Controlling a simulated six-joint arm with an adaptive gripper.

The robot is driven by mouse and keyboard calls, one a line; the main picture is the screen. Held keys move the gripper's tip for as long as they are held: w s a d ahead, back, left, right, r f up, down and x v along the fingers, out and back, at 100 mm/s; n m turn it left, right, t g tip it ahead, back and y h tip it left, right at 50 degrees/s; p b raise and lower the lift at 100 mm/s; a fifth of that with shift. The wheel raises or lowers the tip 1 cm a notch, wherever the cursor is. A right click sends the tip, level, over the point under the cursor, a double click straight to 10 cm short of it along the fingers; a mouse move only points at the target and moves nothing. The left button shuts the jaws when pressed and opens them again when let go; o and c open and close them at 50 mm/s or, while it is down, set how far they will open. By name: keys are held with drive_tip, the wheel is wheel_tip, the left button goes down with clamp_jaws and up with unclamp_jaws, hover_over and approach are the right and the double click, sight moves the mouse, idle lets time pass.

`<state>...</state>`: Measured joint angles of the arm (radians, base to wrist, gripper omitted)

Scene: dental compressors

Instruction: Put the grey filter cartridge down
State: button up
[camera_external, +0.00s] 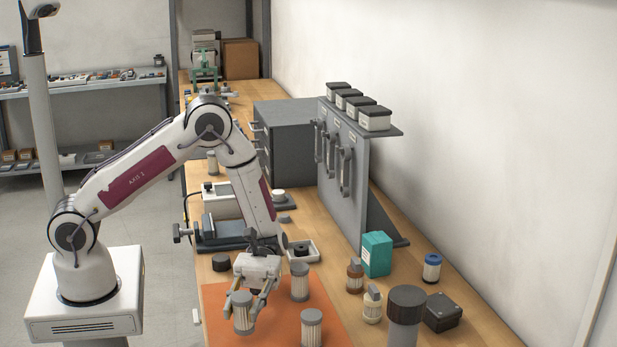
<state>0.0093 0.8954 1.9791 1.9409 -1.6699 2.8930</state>
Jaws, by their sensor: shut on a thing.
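My gripper (248,303) points down over the orange mat (275,318) at the near end of the bench. It is shut on a grey filter cartridge (242,315), a pale ribbed cylinder with a grey cap, held upright. Whether its base touches the mat or hangs just above it I cannot tell. Two similar cartridges stand upright on the mat: one (299,283) to the right and behind, one (312,328) to the right and nearer.
A teal box (376,254), brown bottle (355,276), cream bottle (372,305), dark-capped cylinder (405,318) and black box (442,312) stand right of the mat. A white tray (303,251) and black knob (221,262) lie behind it. Bare mat shows between the cartridges.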

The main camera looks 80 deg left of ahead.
sight(244, 322)
drive_tip(key=shift+f, duration=1.85)
drive_tip(key=shift+f, duration=0.15)
drive_tip(key=o, duration=1.1)
drive_tip(key=shift+o, duration=0.2)
drive_tip(key=shift+w+a, duration=0.25)
drive_tip(key=shift+a, duration=0.25)
drive_tip(key=shift+v, duration=0.9)
wheel_tip(244, 322, up, 5)
drive_tip(key=shift+f, duration=0.1)
drive_tip(key=shift+r, duration=1.3)
